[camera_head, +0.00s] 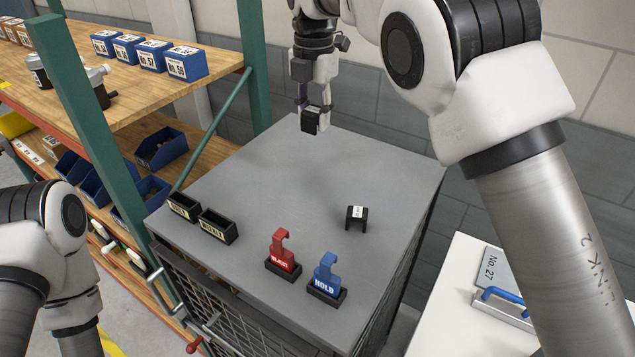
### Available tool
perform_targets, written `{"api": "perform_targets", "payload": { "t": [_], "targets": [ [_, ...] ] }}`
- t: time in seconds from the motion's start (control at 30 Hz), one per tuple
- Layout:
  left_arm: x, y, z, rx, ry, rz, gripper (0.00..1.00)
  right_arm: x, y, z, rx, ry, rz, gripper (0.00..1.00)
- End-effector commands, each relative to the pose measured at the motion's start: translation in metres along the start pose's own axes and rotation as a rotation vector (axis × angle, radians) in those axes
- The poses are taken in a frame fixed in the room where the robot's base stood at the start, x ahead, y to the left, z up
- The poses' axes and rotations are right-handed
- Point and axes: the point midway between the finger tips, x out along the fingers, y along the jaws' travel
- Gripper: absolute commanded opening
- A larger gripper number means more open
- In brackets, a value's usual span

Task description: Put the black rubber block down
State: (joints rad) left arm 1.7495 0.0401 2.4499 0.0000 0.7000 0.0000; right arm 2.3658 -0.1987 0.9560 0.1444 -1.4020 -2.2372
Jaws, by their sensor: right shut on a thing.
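The black rubber block (309,123) is held between the fingertips of my right gripper (316,104). The gripper points down over the far part of the grey table top (300,185). Whether the block touches the top or hangs just above it, I cannot tell. My left arm shows at the lower left, but its gripper is out of the picture.
On the grey top stand a small black bracket-like piece (356,217), a red tag (283,250) and a blue tag (327,274) in black bases, and two small black bins (218,226). Shelves with blue bins (160,148) stand left. The top's middle is clear.

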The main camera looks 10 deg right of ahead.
Motion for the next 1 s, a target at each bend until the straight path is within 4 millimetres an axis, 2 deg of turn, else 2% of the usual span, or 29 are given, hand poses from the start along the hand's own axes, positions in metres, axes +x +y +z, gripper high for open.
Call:
{"api": "perform_targets", "payload": {
  "t": [0.03,0.3,0.4,0.53,0.7,1.0],
  "targets": [
    [0.015,0.0,0.0,0.0,0.0,0.0,0.68,0.015,0.0,0.0,0.0,0.0,0.0,0.0],
    [0.061,0.0,0.0,0.0,0.0,0.0,0.68,0.061,0.0,0.0,0.0,0.0,0.0,0.0],
    [0.072,-0.001,0.0,0.0,0.0,0.0,0.68,0.072,0.0,0.0,0.0,0.0,0.0,0.0],
    [0.069,-0.001,0.0,0.0,0.0,0.0,0.68,0.084,0.0,0.0,0.0,0.001,-0.002,0.0],
    [0.061,0.0,0.0,0.0,0.001,0.0,0.68,0.12,-0.001,0.0,0.0,0.002,-0.004,0.0],
    [0.051,0.0,0.0,0.0,0.0,0.0,0.68,0.167,0.0,0.0,0.001,0.001,-0.002,0.0]
  ]
}}
